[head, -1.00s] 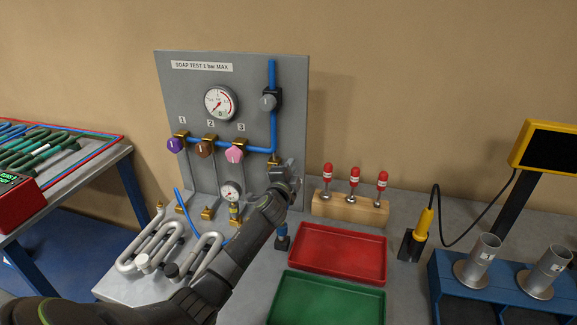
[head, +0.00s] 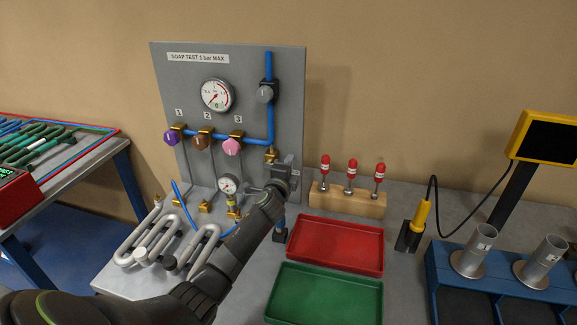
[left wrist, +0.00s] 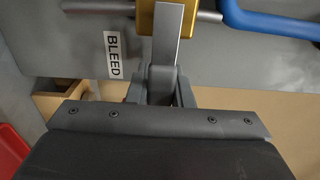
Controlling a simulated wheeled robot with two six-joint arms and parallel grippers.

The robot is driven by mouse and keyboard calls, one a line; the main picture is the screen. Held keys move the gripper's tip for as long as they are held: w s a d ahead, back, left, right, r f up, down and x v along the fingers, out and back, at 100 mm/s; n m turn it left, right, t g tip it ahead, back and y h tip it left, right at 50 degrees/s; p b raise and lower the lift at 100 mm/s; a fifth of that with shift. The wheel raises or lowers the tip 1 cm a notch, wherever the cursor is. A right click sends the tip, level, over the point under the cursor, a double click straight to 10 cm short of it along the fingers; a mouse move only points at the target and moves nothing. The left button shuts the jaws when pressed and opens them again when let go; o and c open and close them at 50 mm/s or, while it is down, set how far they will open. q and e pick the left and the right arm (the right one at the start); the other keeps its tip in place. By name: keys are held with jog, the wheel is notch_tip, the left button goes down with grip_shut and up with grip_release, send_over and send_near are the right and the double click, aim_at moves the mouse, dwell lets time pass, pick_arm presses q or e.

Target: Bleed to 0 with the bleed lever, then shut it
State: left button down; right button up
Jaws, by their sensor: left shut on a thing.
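The bleed lever (left wrist: 168,38) is a flat grey metal strip in the left wrist view. It comes down from a brass valve body (left wrist: 196,18), to the right of the white BLEED label (left wrist: 113,55). My left gripper (left wrist: 162,84) is shut on the lever's lower end. In the head view the left gripper (head: 285,172) is at the lower right edge of the grey panel, just below the brass fitting (head: 271,155), and hides most of the lever. The panel gauge (head: 217,95) is upper middle; its needle points to the lower left, too small to read exactly. My right gripper is not in view.
Purple, brown and pink knobs (head: 232,146) and a grey knob (head: 265,93) are on the panel. Silver coils (head: 150,243) lie left of my arm. Red (head: 335,265) and green (head: 322,314) trays and a wooden block (head: 347,203) with red-topped tools stand right.

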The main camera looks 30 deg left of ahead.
pick_arm(q)
jog(key=c, duration=1.3)
grip_release()
jog(key=shift+f, duration=0.1)
jog(key=v, duration=1.7)
jog(key=shift+s+d, duration=0.15)
jog(key=shift+s, duration=0.05)
